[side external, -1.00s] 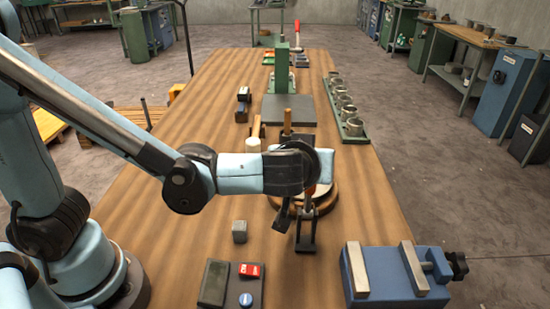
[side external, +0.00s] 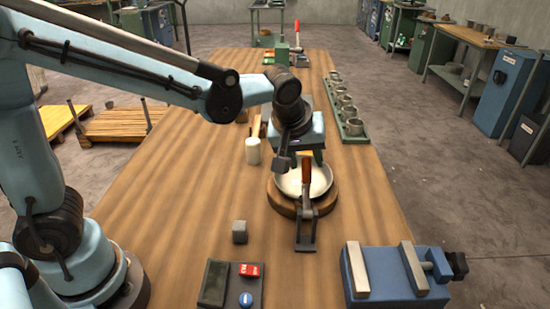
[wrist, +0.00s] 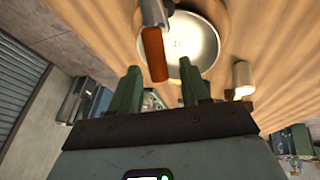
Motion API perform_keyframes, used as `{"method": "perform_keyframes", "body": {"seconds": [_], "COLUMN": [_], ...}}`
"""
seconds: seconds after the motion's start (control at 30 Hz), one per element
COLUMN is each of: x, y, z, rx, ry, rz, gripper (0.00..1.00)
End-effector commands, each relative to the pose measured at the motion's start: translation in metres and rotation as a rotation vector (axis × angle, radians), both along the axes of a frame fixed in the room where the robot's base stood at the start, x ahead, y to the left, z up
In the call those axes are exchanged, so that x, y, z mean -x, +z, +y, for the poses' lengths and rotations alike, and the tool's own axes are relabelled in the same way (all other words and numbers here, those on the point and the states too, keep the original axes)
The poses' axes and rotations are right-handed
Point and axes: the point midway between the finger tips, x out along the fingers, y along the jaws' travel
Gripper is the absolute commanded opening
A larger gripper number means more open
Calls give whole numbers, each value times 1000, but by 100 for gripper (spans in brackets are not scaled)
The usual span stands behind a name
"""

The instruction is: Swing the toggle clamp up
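The toggle clamp (side external: 305,228) stands at the near edge of the round wooden turntable (side external: 284,205). Its orange-brown handle (side external: 305,172) points up in the side view, in front of the pale bowl (side external: 320,182) on the turntable. My gripper (side external: 306,158) is above the bowl's far side, tilted, with its fingers partly hidden in the side view. In the wrist view my gripper (wrist: 160,86) has its two green fingers wide apart. The handle (wrist: 154,55) shows between and beyond them. I cannot tell whether it touches a finger.
A white cylinder (side external: 252,151) with a wooden mallet-like piece stands left of the turntable. A grey cube (side external: 240,232), a button panel (side external: 231,284) and a blue vise (side external: 385,273) are nearer. A green rack of cups (side external: 347,118) is behind right. The table's left side is clear.

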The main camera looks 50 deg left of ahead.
Motion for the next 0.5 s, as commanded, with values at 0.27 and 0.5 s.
{"method": "perform_keyframes", "body": {"seconds": [0.27, 0.5], "x": [19, 37], "y": [39, 77], "z": [-4, -7], "rx": [-2, -2], "ry": [-1, -2], "rz": [-1, -3], "gripper": [46, 46]}}
